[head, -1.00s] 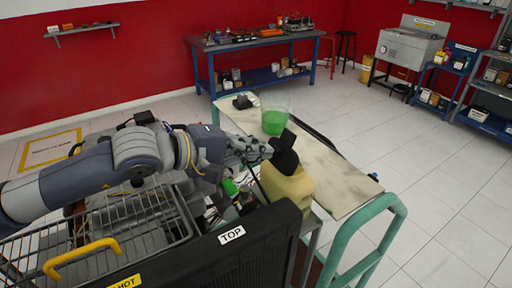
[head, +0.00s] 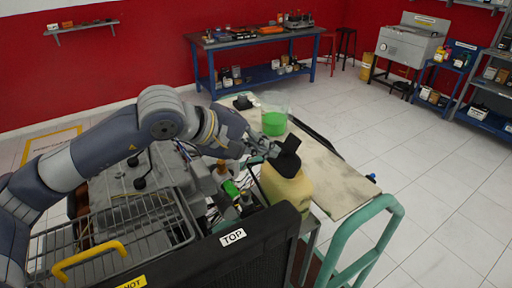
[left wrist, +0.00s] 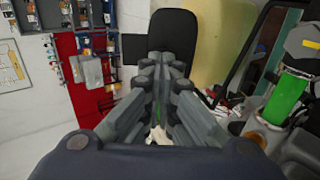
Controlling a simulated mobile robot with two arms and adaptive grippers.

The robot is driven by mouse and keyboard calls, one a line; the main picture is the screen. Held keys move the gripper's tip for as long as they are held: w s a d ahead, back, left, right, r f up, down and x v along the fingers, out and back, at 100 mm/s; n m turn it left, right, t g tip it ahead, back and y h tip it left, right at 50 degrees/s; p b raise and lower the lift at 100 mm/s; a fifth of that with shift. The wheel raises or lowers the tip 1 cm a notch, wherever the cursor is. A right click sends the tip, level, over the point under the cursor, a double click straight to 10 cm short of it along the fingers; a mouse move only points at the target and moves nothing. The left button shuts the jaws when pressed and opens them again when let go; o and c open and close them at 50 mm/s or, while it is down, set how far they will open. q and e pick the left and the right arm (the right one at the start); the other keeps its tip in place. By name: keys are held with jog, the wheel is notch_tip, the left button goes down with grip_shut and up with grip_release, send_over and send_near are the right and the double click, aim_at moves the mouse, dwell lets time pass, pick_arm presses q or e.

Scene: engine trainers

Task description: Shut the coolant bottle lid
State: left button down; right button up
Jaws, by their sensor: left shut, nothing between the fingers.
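The coolant bottle (head: 287,187) is a pale yellow, translucent container at the near end of the cart. Its black lid (head: 288,160) stands tilted up above the bottle, with its flap raised. My left gripper (head: 270,149) is shut and empty, with its fingertips right beside the lid on its left; I cannot tell if they touch. In the left wrist view the closed fingers (left wrist: 161,88) point at the black lid (left wrist: 174,35), and the yellow bottle (left wrist: 232,45) fills the area to the right. The fingers hide part of the lid there. My right gripper is not seen.
The black radiator (head: 245,250) marked TOP stands in front of the bottle. A wire basket (head: 120,235) lies at left.

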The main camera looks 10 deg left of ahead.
aim_at(289, 137)
pick_arm(q)
jog(key=shift+w+d+r+g+y+p, duration=0.5)
jog(key=shift+w+d+g+y+p, duration=0.25)
jog(key=shift+g+y+p, duration=0.25)
jog(key=shift+w+d+f+g+y, duration=0.15)
jog(key=shift+w+d+g+y, duration=0.25)
jog(key=shift+g+y, duration=0.25)
jog(key=shift+w+d+f+g+y, duration=0.15)
jog(key=shift+w+d+g+y, duration=0.1)
jog(key=shift+g+y, duration=0.1)
jog(key=shift+w+d+f, duration=0.1)
jog(key=shift+d+f, duration=0.05)
jog(key=shift+f, duration=0.1)
jog(key=shift+w+d+f+b, duration=0.25)
jog(key=shift+w+d+b, duration=0.15)
jog(key=shift+b, duration=0.4)
jog(key=shift+w+d+f+b, duration=0.2)
jog(key=shift+w+b, duration=0.1)
jog(key=shift+b, duration=0.4)
jog(key=shift+w+d+b, duration=0.2)
jog(key=shift+d+b, duration=0.05)
jog(key=shift+b, duration=0.05)
jog(key=shift+r, duration=0.15)
